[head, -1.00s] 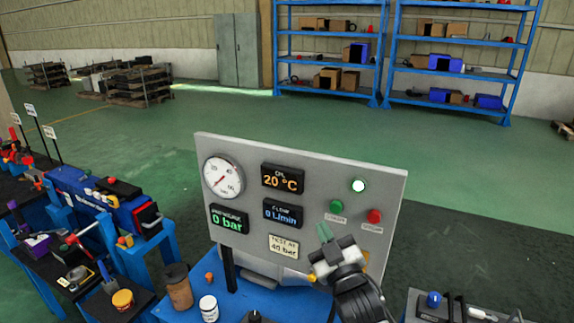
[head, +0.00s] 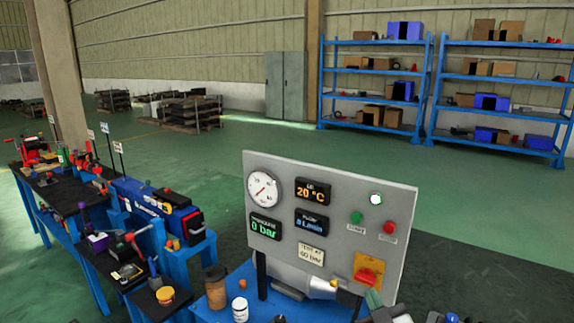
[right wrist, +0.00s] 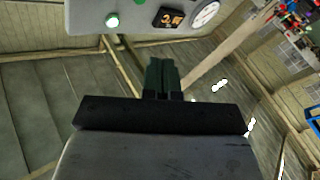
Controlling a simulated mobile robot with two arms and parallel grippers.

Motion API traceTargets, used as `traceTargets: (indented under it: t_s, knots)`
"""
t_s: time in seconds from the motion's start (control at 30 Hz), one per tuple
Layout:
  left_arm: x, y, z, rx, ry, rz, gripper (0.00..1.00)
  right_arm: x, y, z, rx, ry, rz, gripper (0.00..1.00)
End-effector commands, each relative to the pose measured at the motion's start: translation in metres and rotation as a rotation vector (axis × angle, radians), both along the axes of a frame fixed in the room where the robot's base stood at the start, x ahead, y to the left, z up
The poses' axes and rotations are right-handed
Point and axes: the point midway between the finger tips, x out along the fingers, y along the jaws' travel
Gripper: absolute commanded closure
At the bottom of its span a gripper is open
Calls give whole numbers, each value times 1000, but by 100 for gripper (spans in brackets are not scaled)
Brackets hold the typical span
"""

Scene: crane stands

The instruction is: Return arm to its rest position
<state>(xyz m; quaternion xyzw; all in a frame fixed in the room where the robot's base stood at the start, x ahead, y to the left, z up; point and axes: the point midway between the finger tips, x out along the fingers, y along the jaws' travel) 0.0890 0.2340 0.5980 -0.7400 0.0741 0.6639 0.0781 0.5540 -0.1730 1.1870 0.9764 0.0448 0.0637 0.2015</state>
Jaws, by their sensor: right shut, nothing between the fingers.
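My right gripper (head: 374,300) is low in the head view, in front of the lower right of the grey control panel (head: 290,238). Its green fingers (right wrist: 162,76) are together and empty in the right wrist view. The panel carries a round gauge (head: 263,189), dark displays reading 20 °C and 0 bar, a lit white lamp (head: 376,199), a green button (head: 356,217), a red button (head: 390,227) and a red knob on a yellow plate (head: 368,270). Part of the panel also shows upside down in the right wrist view (right wrist: 85,15). My left gripper is not in view.
The blue bench (head: 262,303) under the panel holds a brown jar (head: 215,288) and a white bottle (head: 240,309). More workbenches with tools (head: 100,238) stand at the left. Blue shelves (head: 376,85) stand at the back, with open green floor before them.

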Motion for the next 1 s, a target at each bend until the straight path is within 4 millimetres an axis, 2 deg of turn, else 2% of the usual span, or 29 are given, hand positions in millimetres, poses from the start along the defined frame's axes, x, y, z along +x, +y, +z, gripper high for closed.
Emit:
traceTargets:
  t_s: [0.27, 0.37, 0.5, 0.6, 0.8, 1.0]
  knots:
    - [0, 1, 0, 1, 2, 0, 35, -49, -13, -63, 57, 320, -49, 100]
    - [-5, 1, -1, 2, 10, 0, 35, -80, -17, -90, 81, 479, -74, 100]
    - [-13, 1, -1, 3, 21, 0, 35, -135, -24, -126, 115, 731, -114, 100]
    - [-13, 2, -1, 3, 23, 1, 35, -173, -27, -144, 132, 889, -140, 100]
    - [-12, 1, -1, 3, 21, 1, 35, -238, -31, -162, 149, 1137, -182, 100]
    - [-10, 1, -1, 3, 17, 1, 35, -294, -34, -168, 155, 1341, -216, 100]
